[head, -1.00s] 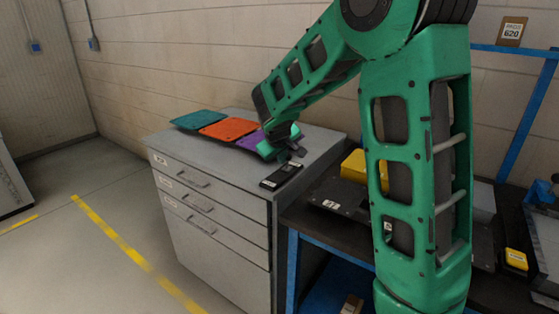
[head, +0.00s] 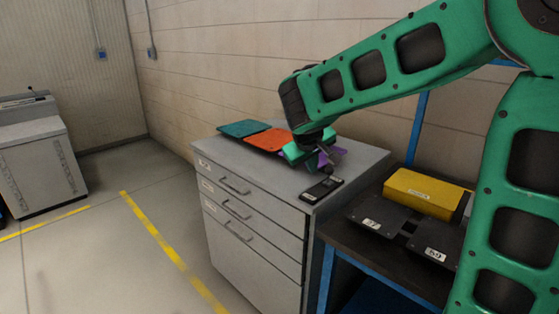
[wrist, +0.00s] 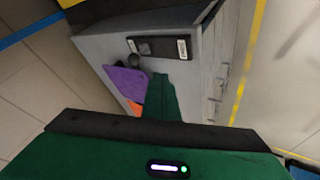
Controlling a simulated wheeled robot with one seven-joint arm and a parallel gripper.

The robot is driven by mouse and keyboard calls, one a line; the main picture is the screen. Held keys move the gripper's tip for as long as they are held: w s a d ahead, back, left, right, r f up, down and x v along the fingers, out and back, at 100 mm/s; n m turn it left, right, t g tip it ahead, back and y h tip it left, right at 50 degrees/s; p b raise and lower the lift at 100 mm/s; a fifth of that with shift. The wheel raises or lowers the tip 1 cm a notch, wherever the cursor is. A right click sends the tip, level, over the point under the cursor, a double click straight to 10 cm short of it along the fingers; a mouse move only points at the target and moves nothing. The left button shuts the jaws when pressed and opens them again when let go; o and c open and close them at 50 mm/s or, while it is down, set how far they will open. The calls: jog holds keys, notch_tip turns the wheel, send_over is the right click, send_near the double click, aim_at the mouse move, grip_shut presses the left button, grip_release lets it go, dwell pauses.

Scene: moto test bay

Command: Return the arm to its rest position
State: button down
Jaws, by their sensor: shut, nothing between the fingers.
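My green arm reaches in from the right in the head view. My gripper (head: 324,163) is shut and empty, over the top of the grey drawer cabinet (head: 365,163). It is close above a purple plate (head: 335,153) and partly hides it; I cannot tell the exact gap. In the wrist view the green gripper (wrist: 160,98) points toward the cabinet, with the purple plate (wrist: 122,82) beside it.
A teal plate (head: 244,128) and an orange plate (head: 268,139) lie on the cabinet. A black device (head: 322,189) lies near its front edge. A dark bench with a yellow box (head: 425,194) and black plates stands at right.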

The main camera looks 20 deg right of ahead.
jog(key=s+d+f+m+g+y, duration=0.1)
jog(key=s+d+f+m+g, duration=0.1)
jog(key=s+d, duration=0.5)
jog(key=s+d+f+m+g, duration=0.15)
jog(key=s+d, duration=0.25)
jog(key=s, duration=0.6)
jog(key=s+a+f+m+g+y, duration=0.1)
jog(key=s+f+m, duration=0.1)
jog(key=s, duration=0.8)
jog(key=s+f+m+g+y, duration=0.2)
jog(key=s+m, duration=0.1)
jog(key=s, duration=0.6)
jog(key=shift+s+a+y, duration=0.3)
jog(key=shift+s+a, duration=0.05)
